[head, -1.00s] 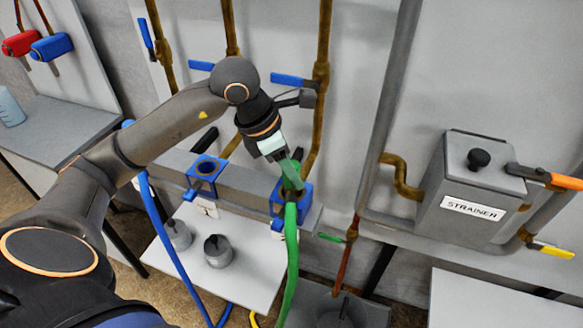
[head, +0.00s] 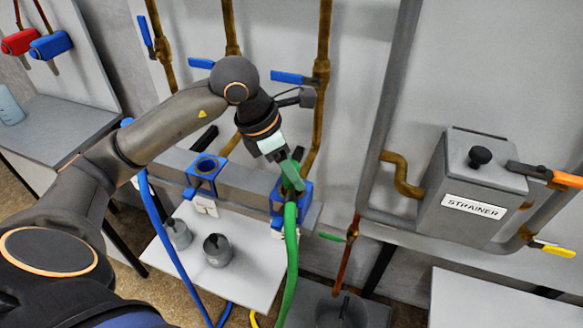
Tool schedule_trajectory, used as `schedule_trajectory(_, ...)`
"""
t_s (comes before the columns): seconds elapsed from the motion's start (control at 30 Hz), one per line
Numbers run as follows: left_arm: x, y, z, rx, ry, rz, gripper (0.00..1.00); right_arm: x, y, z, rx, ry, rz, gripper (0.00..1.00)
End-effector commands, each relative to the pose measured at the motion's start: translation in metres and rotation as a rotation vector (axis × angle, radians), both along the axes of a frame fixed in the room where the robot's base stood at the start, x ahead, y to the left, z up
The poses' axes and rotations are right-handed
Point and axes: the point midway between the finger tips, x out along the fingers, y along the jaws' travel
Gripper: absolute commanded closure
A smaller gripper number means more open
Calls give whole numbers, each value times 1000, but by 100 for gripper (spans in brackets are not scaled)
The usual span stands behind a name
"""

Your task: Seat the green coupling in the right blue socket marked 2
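The green coupling (head: 291,175) with its green hose (head: 290,255) is at the right blue socket (head: 277,208). It looks to be in the socket's opening, though how deep it sits is hidden. My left gripper (head: 284,163) is above the socket, its fingers around the coupling's upper part; they appear shut on it. The left blue socket (head: 205,172) is empty and shows an open ring. The white tag by the right socket is mostly hidden, so its number cannot be read. My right gripper is not in view.
A blue hose (head: 160,235) hangs left of the sockets. Grey cups (head: 217,250) stand on a white table (head: 255,270) below. Brass pipes with blue handles (head: 287,77) rise behind my arm. A strainer box (head: 470,190) stands at the right.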

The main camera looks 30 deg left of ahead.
Motion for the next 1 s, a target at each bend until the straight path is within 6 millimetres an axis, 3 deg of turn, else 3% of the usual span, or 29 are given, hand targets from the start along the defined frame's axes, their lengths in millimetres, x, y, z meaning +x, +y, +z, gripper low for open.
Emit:
schedule_trajectory(0.2,0,0,0,1,1,0,22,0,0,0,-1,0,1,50)
schedule_trajectory(0.53,-1,1,2,1,2,0,22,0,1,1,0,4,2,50)
schedule_trajectory(1.0,-28,23,90,2,-4,2,22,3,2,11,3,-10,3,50)
